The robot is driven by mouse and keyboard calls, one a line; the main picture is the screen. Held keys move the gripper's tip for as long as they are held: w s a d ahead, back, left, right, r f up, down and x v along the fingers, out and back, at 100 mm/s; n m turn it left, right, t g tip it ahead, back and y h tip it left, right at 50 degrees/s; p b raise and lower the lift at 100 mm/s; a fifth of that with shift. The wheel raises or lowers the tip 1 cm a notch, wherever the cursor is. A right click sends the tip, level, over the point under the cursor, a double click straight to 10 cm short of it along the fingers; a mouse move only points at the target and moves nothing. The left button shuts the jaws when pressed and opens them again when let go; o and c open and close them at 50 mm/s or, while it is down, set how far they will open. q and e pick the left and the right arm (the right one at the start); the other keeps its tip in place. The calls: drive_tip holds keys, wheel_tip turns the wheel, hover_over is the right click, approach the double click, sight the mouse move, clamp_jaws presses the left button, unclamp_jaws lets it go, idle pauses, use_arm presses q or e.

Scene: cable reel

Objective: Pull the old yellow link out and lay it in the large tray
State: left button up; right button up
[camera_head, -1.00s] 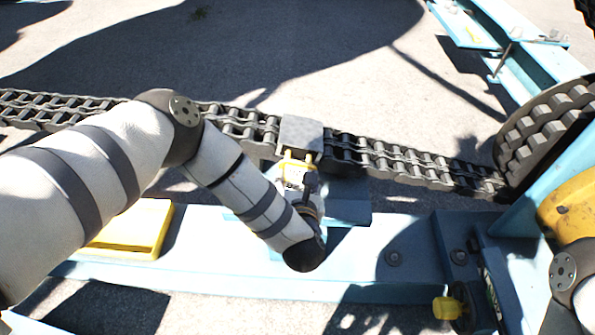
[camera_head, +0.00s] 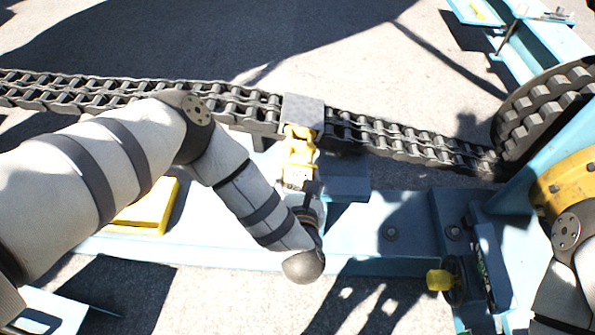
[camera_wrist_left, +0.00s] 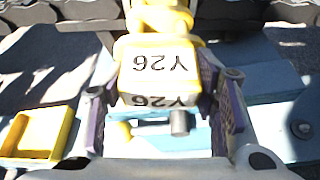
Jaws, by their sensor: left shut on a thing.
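The yellow link (camera_head: 300,150) shows between the chain and my left gripper (camera_head: 301,184). Its far end lies at the near edge of a grey plate (camera_head: 303,110) on the chain; I cannot tell whether it is still engaged there. A yellow tray (camera_head: 145,222) lies on the blue beam, left of the gripper and partly behind my left arm. My right gripper is out of view.
The dark double-row chain (camera_head: 412,153) runs across to a toothed wheel (camera_head: 535,105) at right. A blue block (camera_head: 346,178) stands beside the gripper. A yellow knob (camera_head: 440,280) sits lower right. The blue beam (camera_head: 400,262) is mostly clear near the gripper.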

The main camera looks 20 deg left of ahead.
use_arm(q)
drive_tip(key=shift+s+d+p, duration=0.2)
drive_tip(key=shift+s, duration=0.55)
drive_tip(key=shift+s+d+p, duration=0.15)
drive_tip(key=shift+s+d, duration=0.1)
drive_tip(key=shift+s, duration=0.55)
drive_tip(key=shift+s+d+p, duration=0.2)
drive_tip(key=shift+s, duration=0.55)
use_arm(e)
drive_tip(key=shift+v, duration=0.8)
use_arm(q)
drive_tip(key=shift+r, duration=0.15)
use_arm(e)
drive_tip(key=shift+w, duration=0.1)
